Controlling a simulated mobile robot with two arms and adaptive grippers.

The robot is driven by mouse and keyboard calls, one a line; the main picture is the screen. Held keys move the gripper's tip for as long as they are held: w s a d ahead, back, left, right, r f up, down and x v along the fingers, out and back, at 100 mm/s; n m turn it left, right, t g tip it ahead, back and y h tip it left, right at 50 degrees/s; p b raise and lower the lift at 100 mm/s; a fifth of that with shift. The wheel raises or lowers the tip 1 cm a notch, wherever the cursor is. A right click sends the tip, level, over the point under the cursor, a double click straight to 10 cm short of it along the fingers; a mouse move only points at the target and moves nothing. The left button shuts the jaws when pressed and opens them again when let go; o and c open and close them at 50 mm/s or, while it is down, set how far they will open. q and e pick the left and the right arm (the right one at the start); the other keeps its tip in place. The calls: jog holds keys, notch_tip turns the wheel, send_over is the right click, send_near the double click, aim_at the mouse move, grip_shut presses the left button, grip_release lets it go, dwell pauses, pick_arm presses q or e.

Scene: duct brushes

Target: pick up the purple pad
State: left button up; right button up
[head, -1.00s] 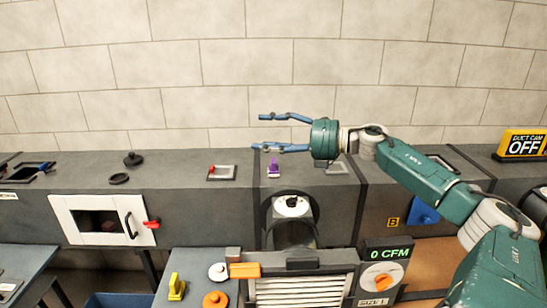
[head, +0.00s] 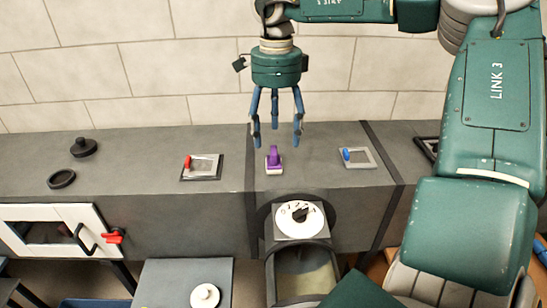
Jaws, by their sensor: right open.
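The purple pad (head: 274,160) stands upright on top of the grey duct, with a pale base under its purple upper part. My right gripper (head: 277,140) points down with its blue fingers spread. It is open and empty. In the picture its fingertips are just above the pad; the exact gap is hard to tell. My left gripper is not in view.
Framed hatches with a red handle (head: 202,167) and a blue handle (head: 357,158) lie either side of the pad on the duct (head: 150,150). A black knob (head: 84,147) and ring (head: 62,179) are farther left. A numbered dial (head: 299,217) is below.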

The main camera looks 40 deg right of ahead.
aim_at(274, 149)
jog(key=shift+s+f, duration=0.1)
jog(key=shift+f, duration=0.85)
jog(key=f, duration=0.1)
jog(key=f+p, duration=0.1)
jog(key=f, duration=0.3)
jog(key=shift+a, duration=0.35)
jog(key=shift+f, duration=0.3)
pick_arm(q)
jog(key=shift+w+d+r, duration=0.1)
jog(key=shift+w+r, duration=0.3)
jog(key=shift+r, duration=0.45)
pick_arm(e)
jog(key=shift+r, duration=0.1)
jog(key=c, duration=1.4)
